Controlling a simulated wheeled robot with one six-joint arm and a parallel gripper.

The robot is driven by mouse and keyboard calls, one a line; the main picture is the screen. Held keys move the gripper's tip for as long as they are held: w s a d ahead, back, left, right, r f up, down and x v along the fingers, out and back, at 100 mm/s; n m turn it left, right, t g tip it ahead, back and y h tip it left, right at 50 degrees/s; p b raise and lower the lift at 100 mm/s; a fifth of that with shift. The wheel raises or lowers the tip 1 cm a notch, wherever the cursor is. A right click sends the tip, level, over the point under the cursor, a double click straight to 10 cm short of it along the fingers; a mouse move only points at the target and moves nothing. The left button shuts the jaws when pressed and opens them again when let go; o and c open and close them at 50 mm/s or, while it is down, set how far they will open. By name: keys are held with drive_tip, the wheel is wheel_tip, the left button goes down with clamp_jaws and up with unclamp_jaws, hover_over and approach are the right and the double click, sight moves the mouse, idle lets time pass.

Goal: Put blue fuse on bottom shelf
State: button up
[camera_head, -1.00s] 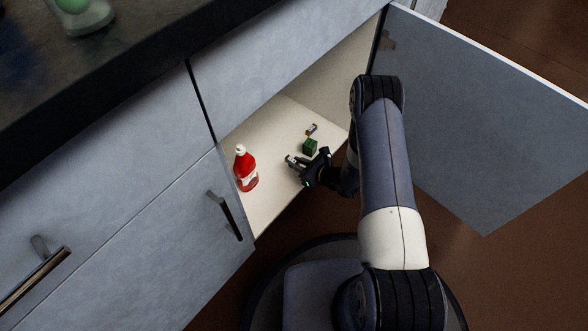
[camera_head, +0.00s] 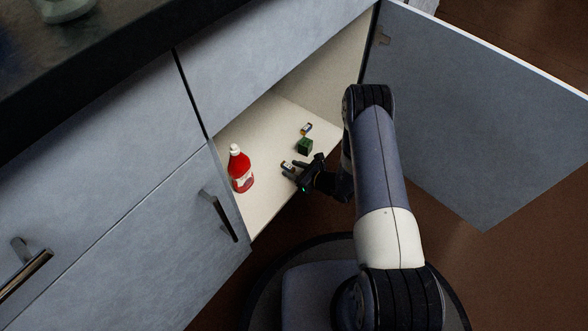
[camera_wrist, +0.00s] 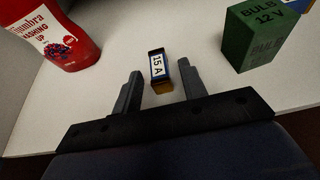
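The fuse (camera_wrist: 157,66), a small block with a white "15 A" label, blue markings and a yellow-brown near end, stands on the pale cabinet floor. It also shows in the head view (camera_head: 287,166) at my gripper's tips. My gripper (camera_wrist: 159,82) is open, with one finger on each side of the fuse's near end. A gap shows on both sides, wider on the left. In the head view my gripper (camera_head: 292,178) reaches in low over the front part of the cabinet floor (camera_head: 262,200).
A red bottle (camera_head: 240,169) stands left of my gripper. A green "BULB 12 V" box (camera_wrist: 258,36) stands to the right, with another small yellow-and-blue item (camera_head: 306,129) behind it. The open cabinet door (camera_head: 480,120) is on the right of my arm.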

drive_tip(key=shift+r, duration=0.15)
drive_tip(key=p+v, duration=0.4)
drive_tip(key=v, duration=0.8)
drive_tip(key=shift+r, duration=0.1)
drive_tip(key=shift+c, duration=0.4)
idle(0.6)
